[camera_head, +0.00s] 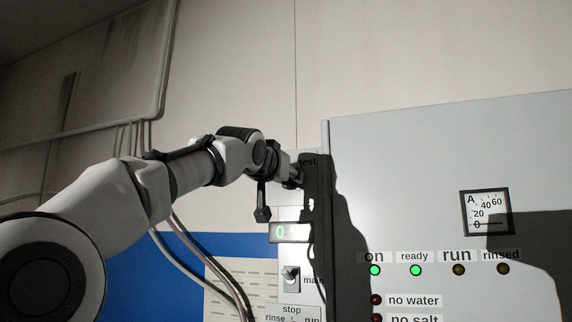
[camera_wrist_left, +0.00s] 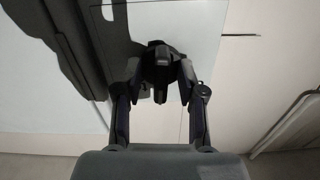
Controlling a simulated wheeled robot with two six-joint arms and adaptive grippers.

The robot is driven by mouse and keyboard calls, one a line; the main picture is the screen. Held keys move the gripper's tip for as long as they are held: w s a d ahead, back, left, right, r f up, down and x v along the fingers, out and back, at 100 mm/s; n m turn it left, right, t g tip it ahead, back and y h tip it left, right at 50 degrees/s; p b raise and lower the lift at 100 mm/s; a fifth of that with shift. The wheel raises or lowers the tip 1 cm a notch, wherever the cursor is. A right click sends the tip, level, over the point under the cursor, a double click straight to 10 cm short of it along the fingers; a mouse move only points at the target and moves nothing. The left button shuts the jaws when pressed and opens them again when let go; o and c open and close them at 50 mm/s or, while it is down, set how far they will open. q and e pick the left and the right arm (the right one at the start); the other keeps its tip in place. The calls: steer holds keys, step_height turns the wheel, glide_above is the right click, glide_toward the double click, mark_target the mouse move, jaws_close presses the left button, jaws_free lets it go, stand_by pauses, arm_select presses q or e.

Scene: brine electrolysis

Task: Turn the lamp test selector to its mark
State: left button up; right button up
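The lamp test selector shows in the left wrist view as a black knob (camera_wrist_left: 161,58) with a bar-shaped handle, on a pale panel. My left gripper (camera_wrist_left: 160,75) has its two fingertips on either side of the knob, very close to it. I cannot tell whether they touch it. In the head view my left gripper (camera_head: 293,176) is at the panel's upper part, by the "test" label (camera_head: 308,162), and hides the selector. The selector's mark cannot be made out. My right gripper is not in view.
Below the gripper are a lit green display (camera_head: 289,232) and another selector (camera_head: 291,276). The cabinet (camera_head: 400,160) to the right has a dial (camera_head: 486,212) and lamps; "on" (camera_head: 375,270) and "ready" (camera_head: 415,270) glow green. Cables (camera_head: 205,265) hang at the left.

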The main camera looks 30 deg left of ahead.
arm_select(q)
steer(key=shift+s+r, duration=0.2)
steer(key=shift+s, duration=0.35)
steer(key=shift+w, duration=0.1)
jaws_close()
steer(key=shift+d, duration=0.1)
steer(key=shift+m, duration=0.3)
steer(key=shift+m+p, duration=0.45)
steer(key=shift+m, duration=3.25)
